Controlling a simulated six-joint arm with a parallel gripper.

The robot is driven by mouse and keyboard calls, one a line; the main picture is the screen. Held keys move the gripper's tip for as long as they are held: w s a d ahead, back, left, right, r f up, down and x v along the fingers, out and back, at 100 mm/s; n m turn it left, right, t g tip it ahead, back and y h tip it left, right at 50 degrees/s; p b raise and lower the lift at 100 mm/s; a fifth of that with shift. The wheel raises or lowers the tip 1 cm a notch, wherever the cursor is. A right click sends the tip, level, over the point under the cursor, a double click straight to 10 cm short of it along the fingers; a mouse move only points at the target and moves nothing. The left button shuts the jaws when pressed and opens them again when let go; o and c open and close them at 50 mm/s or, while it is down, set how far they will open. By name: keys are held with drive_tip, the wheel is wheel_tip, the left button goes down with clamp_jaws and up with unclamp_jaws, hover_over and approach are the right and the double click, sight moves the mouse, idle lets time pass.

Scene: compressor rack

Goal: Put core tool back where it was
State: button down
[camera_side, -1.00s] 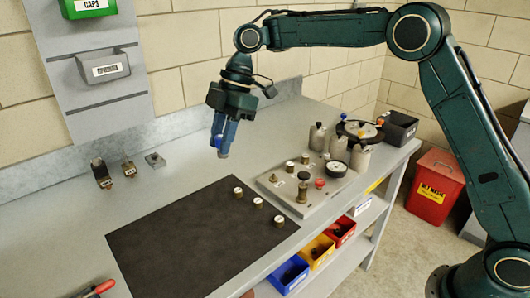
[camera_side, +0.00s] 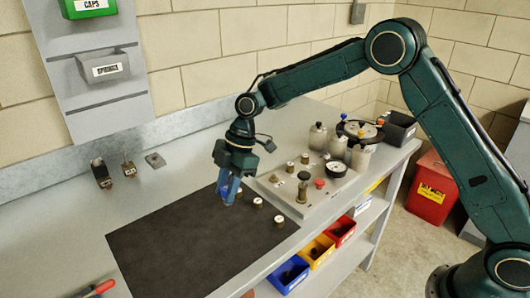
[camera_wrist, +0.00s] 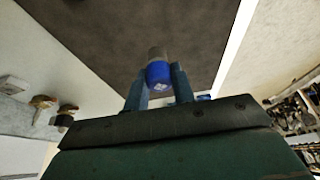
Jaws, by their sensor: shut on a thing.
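My gripper (camera_side: 229,190) is low over the back right part of the dark mat (camera_side: 190,245), beside a row of small brass pieces with white tops (camera_side: 257,203). It is shut on the core tool, a short cylinder with a blue body (camera_wrist: 158,72) and a grey-brown end. In the wrist view the tool sits between the two blue-grey fingers, its end towards the mat. In the side view the fingers hide most of the tool. I cannot tell whether its lower end touches the mat.
A grey plate with fittings and a gauge (camera_side: 336,168) stands right of the mat. Grey bottles (camera_side: 318,137) stand behind it. Small metal parts (camera_side: 101,173) stand at the back left. A red-handled tool (camera_side: 98,289) lies front left. Most of the mat is clear.

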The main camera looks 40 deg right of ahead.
drive_tip(key=shift+f, duration=3.2)
drive_tip(key=shift+f, duration=0.15)
drive_tip(key=c, duration=1.2)
unclamp_jaws()
drive_tip(key=shift+o, duration=0.2)
drive_tip(key=v, duration=1.2)
